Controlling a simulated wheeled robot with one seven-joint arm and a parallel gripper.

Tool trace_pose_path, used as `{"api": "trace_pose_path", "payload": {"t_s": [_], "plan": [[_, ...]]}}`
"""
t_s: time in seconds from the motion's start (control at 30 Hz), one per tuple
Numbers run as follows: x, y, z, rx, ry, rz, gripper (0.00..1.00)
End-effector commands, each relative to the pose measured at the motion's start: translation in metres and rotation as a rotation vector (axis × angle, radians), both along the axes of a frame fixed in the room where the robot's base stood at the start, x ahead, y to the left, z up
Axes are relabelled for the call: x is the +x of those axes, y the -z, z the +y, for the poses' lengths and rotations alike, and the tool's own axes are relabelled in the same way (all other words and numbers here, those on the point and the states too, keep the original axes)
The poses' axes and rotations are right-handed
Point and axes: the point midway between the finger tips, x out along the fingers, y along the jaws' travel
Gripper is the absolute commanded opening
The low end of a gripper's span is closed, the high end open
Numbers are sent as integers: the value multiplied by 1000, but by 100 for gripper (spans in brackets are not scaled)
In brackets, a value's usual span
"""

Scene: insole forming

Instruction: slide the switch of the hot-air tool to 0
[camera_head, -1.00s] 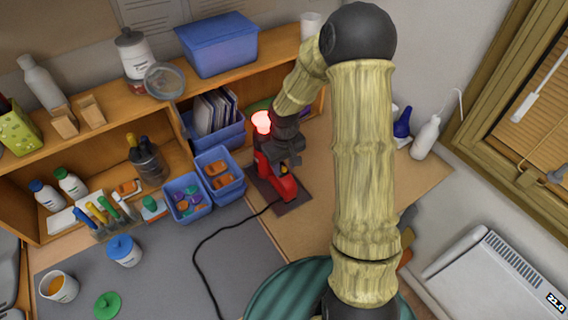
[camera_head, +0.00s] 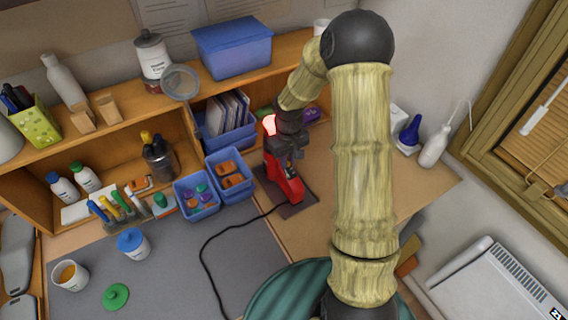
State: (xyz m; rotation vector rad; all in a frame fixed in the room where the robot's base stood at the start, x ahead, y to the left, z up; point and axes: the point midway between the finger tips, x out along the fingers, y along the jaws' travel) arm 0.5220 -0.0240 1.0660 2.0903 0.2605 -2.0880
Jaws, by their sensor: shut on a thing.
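The hot-air tool (camera_head: 284,184) is red and stands on a dark mat (camera_head: 301,207) on the wooden worktop, with a black cable running from it to the left. My gripper (camera_head: 289,152) is at the upper part of the tool and is shut on it. The gripper and wrist hide much of the tool's top and I cannot make out the switch or its setting. A bright red-white glow (camera_head: 269,124) shows at the tool's upper end, just left of my gripper.
Blue bins (camera_head: 196,207) with small parts stand left of the tool. A shelf with a blue lidded box (camera_head: 232,47) is behind. A blue bottle (camera_head: 411,130) and a white bottle (camera_head: 434,147) stand at the right. The wooden worktop (camera_head: 345,190) right of the tool looks clear.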

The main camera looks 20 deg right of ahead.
Motion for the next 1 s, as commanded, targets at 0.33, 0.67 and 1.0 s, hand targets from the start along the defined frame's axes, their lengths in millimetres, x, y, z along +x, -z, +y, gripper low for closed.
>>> {"api": "trace_pose_path", "payload": {"t_s": [0.33,0.67,1.0], "plan": [[5,-3,-6,1,14,-2,0],[5,-3,-6,0,14,-1,38],[5,-13,-7,1,15,-2,38]]}}
